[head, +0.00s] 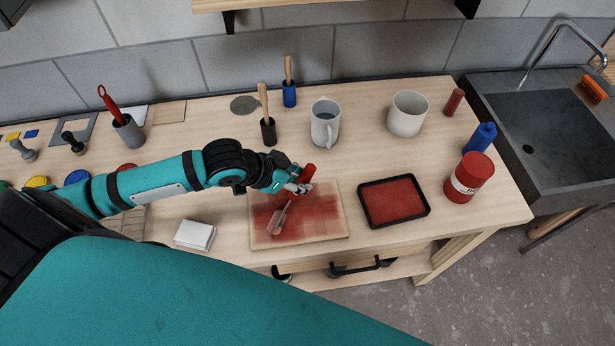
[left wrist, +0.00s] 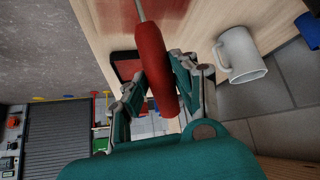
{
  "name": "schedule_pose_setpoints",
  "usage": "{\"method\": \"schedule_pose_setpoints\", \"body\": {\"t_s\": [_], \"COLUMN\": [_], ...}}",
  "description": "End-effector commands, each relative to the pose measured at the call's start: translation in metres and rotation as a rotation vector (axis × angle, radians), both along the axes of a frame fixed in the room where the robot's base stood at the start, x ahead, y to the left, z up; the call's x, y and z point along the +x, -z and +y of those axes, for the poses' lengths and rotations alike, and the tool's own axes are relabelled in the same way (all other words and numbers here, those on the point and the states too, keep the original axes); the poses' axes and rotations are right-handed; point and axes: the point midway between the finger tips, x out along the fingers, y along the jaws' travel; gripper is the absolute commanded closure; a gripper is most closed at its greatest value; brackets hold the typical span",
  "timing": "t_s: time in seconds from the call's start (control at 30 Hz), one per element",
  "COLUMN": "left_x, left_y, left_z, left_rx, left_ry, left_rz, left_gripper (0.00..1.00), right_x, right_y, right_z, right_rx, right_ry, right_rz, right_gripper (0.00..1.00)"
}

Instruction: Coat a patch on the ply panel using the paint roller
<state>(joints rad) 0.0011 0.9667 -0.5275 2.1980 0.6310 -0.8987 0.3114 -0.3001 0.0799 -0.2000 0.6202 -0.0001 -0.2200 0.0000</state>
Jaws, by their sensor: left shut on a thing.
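My left gripper (head: 298,184) is shut on the red handle of the paint roller (head: 278,221); the handle also shows between the fingers in the left wrist view (left wrist: 156,75). The roller's head is low over the ply panel (head: 330,230), or on it; I cannot tell whether it touches. The panel lies flat near the front edge of the bench, with uneven red paint over much of its middle. A black paint tray (head: 428,209) with red paint in it lies to the right of the panel. My right gripper is out of view.
A red paint can (head: 468,180) and a blue bottle (head: 482,137) stand right of the tray. A grey mug (head: 325,125), a white pot (head: 407,113) and brushes in holders (head: 268,132) stand behind the panel. A white folded cloth (head: 195,235) lies left of it.

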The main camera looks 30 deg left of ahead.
Motion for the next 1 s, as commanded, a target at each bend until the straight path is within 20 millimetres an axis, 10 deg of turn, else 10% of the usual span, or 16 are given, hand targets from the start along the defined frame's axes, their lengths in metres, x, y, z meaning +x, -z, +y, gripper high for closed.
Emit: {"method": "schedule_pose_setpoints", "body": {"t_s": [1.0], "left_x": [-0.027], "left_y": [-0.001], "left_z": [0.04], "left_rx": [0.0], "left_ry": [0.001], "left_rz": [0.001], "left_gripper": [1.0], "right_x": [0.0], "right_y": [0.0], "right_z": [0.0], "right_rx": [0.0], "right_ry": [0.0], "right_rz": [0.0], "right_gripper": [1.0]}}
